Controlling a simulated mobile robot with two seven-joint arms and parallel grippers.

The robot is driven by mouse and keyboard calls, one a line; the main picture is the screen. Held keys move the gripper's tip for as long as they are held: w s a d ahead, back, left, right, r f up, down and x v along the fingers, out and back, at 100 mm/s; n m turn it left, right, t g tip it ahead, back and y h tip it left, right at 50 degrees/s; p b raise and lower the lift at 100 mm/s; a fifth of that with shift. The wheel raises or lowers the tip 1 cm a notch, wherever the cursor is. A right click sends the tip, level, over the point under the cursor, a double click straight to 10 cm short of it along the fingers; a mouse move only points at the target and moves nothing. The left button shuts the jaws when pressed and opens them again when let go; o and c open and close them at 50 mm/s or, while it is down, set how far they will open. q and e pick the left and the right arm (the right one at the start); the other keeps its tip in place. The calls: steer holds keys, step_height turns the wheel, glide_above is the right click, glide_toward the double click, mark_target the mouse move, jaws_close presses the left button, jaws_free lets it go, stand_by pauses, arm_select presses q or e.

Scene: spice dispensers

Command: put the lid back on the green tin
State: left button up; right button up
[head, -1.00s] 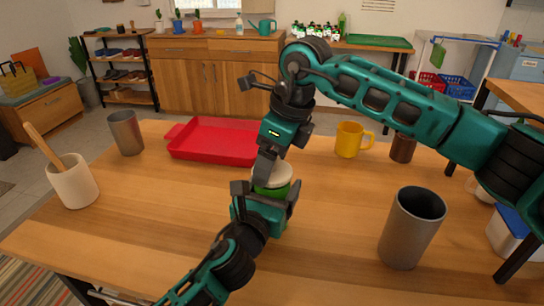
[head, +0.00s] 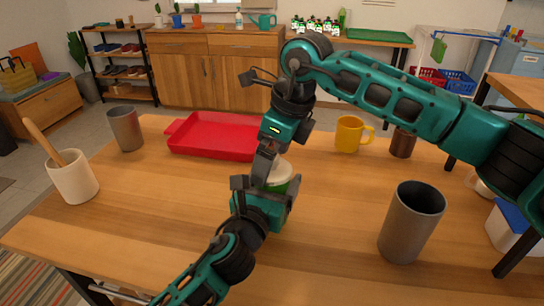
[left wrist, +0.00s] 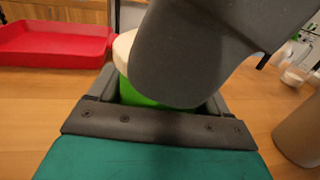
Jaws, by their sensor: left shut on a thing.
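The green tin (head: 283,187) stands near the middle of the table, with a cream lid (head: 284,170) at its top. My left gripper (head: 267,187) is shut around the tin from the near side. In the left wrist view the green wall of the tin (left wrist: 140,95) shows between the fingers, with the cream lid (left wrist: 122,46) above it. My right gripper (head: 263,168) comes down from above, its fingers in front of the left part of the lid. It hides much of the lid, so I cannot tell whether it grips it or whether the lid is fully seated.
A red tray (head: 215,135) lies behind the tin. A yellow mug (head: 349,134) and a brown cup (head: 402,145) stand at the back right. A tall grey cup (head: 411,225) is at the right front. A grey tumbler (head: 126,130) and a utensil crock (head: 73,180) are at left.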

steer(key=v, duration=1.1)
steer(key=shift+r, duration=0.2)
arm_select(q)
steer(key=o, duration=1.4)
steer(key=shift+o, duration=0.2)
steer(key=p+v, duration=0.1)
steer(key=v, duration=1.2)
arm_select(e)
steer(key=shift+r, duration=0.5)
